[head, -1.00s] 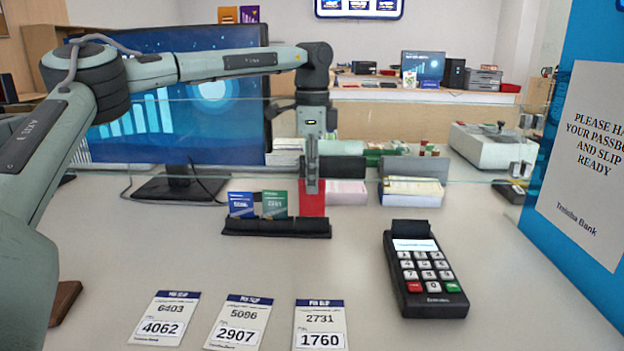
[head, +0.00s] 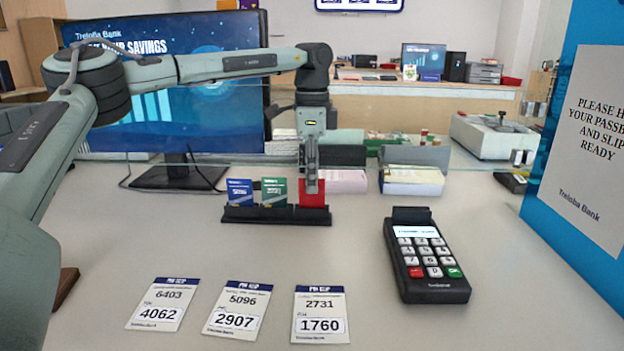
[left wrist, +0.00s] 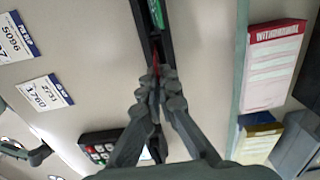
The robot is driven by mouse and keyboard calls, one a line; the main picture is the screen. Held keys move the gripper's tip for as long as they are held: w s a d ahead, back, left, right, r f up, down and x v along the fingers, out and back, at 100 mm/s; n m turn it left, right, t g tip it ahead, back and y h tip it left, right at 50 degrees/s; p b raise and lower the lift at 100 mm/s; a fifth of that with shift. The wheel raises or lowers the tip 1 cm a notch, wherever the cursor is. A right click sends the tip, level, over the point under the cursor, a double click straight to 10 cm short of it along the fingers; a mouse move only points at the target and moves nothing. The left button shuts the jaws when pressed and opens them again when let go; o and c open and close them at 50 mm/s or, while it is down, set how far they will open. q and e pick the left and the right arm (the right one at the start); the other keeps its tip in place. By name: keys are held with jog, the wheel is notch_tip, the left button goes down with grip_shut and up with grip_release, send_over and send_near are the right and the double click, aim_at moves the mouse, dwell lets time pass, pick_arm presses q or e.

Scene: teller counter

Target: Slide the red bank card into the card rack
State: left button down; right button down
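The red bank card (head: 320,196) stands upright at the right end of the black card rack (head: 250,216). Its lower edge is hidden behind the rack's front, and its top is about level with the other cards. My left gripper (head: 311,184) comes down from above and is shut on the red card. In the left wrist view the fingertips (left wrist: 156,80) meet on the card's thin red edge (left wrist: 155,60), in line with the rack (left wrist: 145,33).
A blue card (head: 240,192) and a green card (head: 274,191) stand in the rack's other slots. A card terminal (head: 428,262) is at the right, and several PIN slips lie in front. Paper stacks (head: 412,180) and a monitor (head: 170,120) stand behind. The counter between rack and slips is clear.

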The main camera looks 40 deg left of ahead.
pick_arm(q)
jog(key=c, duration=1.6)
grip_release()
jog(key=shift+c, duration=0.2)
jog(key=shift+r+p, duration=2.5)
jog(key=shift+r, duration=1.05)
jog(key=shift+f, duration=0.1)
